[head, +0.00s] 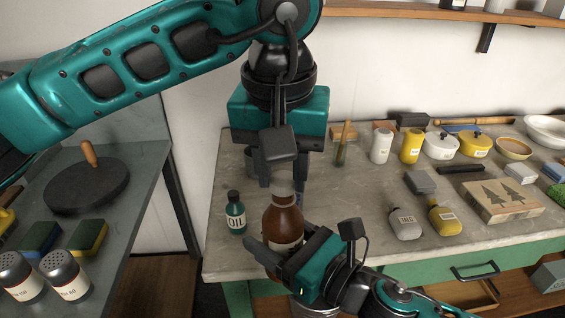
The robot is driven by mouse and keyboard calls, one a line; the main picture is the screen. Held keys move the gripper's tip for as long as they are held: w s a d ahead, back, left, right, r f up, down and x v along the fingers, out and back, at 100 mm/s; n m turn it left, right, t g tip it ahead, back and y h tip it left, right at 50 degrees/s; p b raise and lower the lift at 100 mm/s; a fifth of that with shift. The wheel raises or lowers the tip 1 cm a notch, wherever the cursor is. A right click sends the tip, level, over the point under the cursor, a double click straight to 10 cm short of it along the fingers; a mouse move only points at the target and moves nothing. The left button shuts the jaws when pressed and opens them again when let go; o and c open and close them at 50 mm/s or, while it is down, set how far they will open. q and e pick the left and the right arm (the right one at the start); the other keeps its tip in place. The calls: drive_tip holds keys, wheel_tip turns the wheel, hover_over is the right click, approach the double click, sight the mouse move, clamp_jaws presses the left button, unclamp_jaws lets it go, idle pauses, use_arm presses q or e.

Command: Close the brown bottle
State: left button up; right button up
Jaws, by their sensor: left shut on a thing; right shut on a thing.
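The brown bottle (283,218) stands upright near the front edge of the grey bench, with part of a pale label showing. My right gripper (280,248) is shut on the bottle's lower body and hides much of it. My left gripper (283,180) points down from above, directly over the bottle's neck. It is shut on a pale grey cap (284,187) at the top of the bottle. I cannot tell whether the cap sits on the neck or just above it.
A small dark green oil bottle (235,213) stands close left of the brown bottle.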

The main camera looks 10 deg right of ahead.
use_arm(q)
drive_tip(key=shift+f, duration=0.5)
idle(0.3)
drive_tip(key=m, duration=0.4)
drive_tip(key=shift+w+a+h, duration=0.1)
drive_tip(key=shift+h, duration=0.2)
drive_tip(key=m+g, duration=0.1)
drive_tip(key=m, duration=0.5)
drive_tip(key=shift+w, duration=0.1)
drive_tip(key=o, duration=1.1)
drive_tip(key=shift+c, duration=0.2)
drive_tip(key=shift+r, duration=2.2)
